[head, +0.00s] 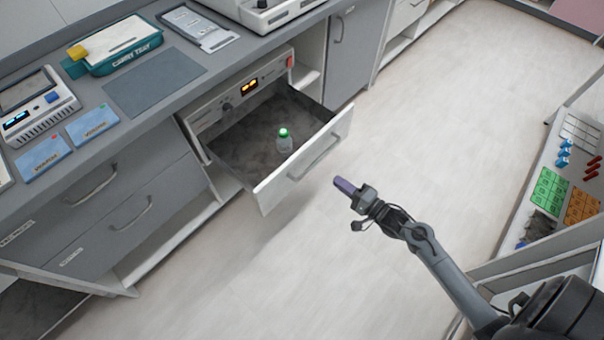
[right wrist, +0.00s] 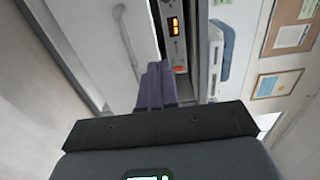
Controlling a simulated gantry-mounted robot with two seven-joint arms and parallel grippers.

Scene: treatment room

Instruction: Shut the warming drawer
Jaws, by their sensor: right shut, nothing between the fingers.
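The warming drawer (head: 302,163) stands pulled out from under the counter, with a white front and a bar handle. A small bottle with a green cap (head: 284,140) stands upright inside it. The drawer's control panel (head: 245,88) has a lit orange display. My right gripper (head: 345,186) is shut and empty, with purple fingers, a little in front of and to the right of the drawer front, apart from it. In the right wrist view the purple fingers (right wrist: 156,86) point toward the drawer front (right wrist: 95,45) and the lit display. My left gripper is not in view.
The counter (head: 205,50) holds a teal carry tray (head: 115,48), a dark mat, blue cards and devices. Closed grey drawers (head: 100,185) are to the left. A shelf unit (head: 530,230) with coloured items is on the right. The floor (head: 420,120) between is clear.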

